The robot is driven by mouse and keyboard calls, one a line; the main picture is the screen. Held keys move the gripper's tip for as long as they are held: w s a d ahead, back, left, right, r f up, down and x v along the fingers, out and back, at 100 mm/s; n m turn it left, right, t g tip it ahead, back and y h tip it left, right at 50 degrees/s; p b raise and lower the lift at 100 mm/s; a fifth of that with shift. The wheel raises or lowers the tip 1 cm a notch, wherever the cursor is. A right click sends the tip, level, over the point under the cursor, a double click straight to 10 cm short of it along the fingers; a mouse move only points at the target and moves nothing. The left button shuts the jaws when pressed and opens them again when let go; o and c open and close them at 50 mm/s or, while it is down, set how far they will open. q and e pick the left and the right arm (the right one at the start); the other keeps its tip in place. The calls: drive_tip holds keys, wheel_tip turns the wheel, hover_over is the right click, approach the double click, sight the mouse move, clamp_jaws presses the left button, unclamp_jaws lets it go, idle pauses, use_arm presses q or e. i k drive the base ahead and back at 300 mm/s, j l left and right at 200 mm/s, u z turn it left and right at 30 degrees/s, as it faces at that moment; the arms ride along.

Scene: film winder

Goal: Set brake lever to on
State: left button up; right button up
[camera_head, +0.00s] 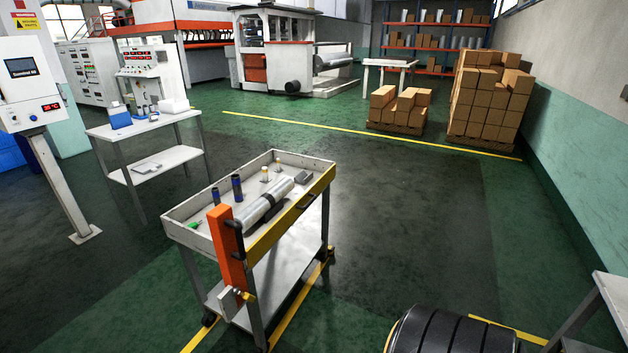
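I cannot make out a brake lever for certain in the head view. The white and orange machine (275,50) with a grey roll (333,61) on its right side stands far off at the back. Any lever on it is too small to tell. A control stand (27,82) with a screen and a red display is at the left edge. Neither of my grippers is in view.
A wheeled cart (277,220) holding a film roll, bottles and small items stands in the middle, with an orange upright (227,245) at its near corner. A white side table (150,128) is left. Stacked boxes (490,95) stand back right. A black ribbed object (452,335) is at bottom right. Dark floor right of the cart is clear.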

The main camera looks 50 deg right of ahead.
sight(245, 295)
drive_tip(key=z, duration=1.5)
